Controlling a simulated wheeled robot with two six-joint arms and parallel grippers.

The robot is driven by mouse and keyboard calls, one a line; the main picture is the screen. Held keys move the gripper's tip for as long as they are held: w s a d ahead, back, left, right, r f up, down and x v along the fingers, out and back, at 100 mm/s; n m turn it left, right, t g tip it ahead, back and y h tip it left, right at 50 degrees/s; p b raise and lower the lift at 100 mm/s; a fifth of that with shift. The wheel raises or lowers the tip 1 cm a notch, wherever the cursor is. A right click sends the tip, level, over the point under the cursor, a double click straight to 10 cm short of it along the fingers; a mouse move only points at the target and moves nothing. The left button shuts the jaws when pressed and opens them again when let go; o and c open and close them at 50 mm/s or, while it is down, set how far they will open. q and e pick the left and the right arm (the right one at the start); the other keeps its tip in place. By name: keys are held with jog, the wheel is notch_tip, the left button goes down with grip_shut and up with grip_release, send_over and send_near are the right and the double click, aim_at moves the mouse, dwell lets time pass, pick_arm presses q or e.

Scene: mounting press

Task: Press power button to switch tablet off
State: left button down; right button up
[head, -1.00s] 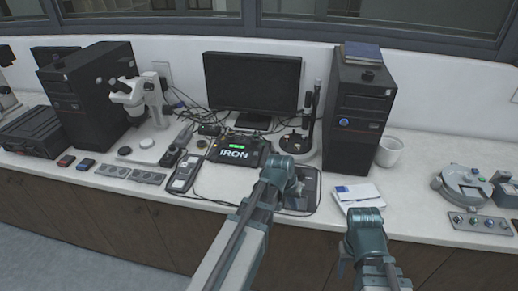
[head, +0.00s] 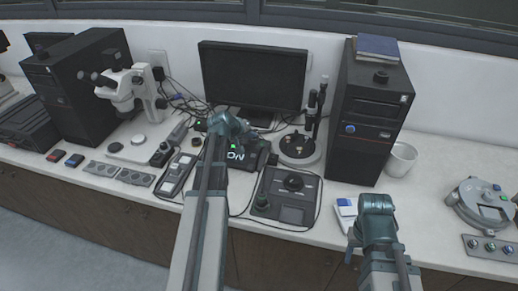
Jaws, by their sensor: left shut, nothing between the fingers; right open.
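A black device (head: 250,160) with white lettering and a small green light lies on the bench in front of the monitor. Only part of its lettering shows, because my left arm covers its left part. I see no other clear tablet, and I cannot make out a power button. My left gripper (head: 226,126) is over the device's left and back side. It is shut and empty; its fingertips are mostly hidden by the wrist, so I cannot tell if it touches. My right gripper (head: 354,240) is open and low at the bench's front edge, apart from the device.
A grey panel with a black knob (head: 292,183) lies right of the device, a handheld meter (head: 178,172) left of it. The monitor (head: 252,78) stands behind. A black tower (head: 365,130), a white mug (head: 402,158) and a microscope (head: 130,85) flank the area.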

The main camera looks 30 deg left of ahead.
aim_at(252, 157)
pick_arm(q)
jog(key=shift+w+a+r, duration=0.1)
jog(key=shift+w+a, duration=0.05)
jog(key=shift+w, duration=0.15)
pick_arm(e)
jog(key=shift+w, duration=0.3)
jog(key=shift+f, duration=0.1)
pick_arm(q)
notch_tip(252, 157, down, 9)
jog(key=b, duration=0.9)
jog(key=shift+r, duration=0.1)
pick_arm(e)
notch_tip(252, 157, down, 9)
jog(key=shift+r, duration=0.2)
dwell(0.8)
pick_arm(q)
jog(key=shift+f+b, duration=0.35)
jog(key=shift+f, duration=0.05)
pick_arm(e)
jog(key=shift+f, duration=0.4)
